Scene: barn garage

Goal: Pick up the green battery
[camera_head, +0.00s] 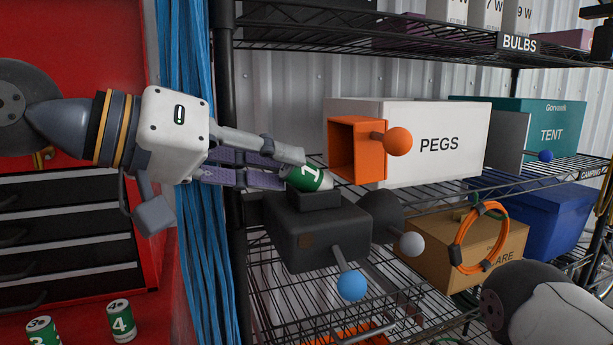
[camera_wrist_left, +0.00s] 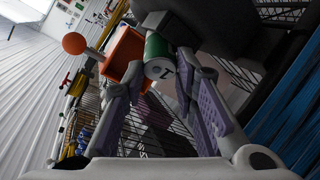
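A green battery (camera_head: 308,178) with a white end marked 1 sits at the top of a dark grey device (camera_head: 315,235) on the wire shelf. My left gripper (camera_head: 293,168) reaches in from the left with its fingertips at the battery. In the left wrist view, the battery (camera_wrist_left: 157,58) shows between the tips of the two spread fingers (camera_wrist_left: 160,72). I cannot tell whether either finger touches it. Two more green batteries, marked 4 (camera_head: 121,321) and 2 (camera_head: 42,331), stand on the red surface at lower left. My right gripper is not in view.
An orange open box (camera_head: 357,149) with an orange ball knob (camera_head: 398,142) is just behind the battery. The device has a blue ball knob (camera_head: 351,285) in front. A white PEGS box (camera_head: 440,145) stands behind. A black shelf post (camera_head: 224,90) is beside my left arm.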

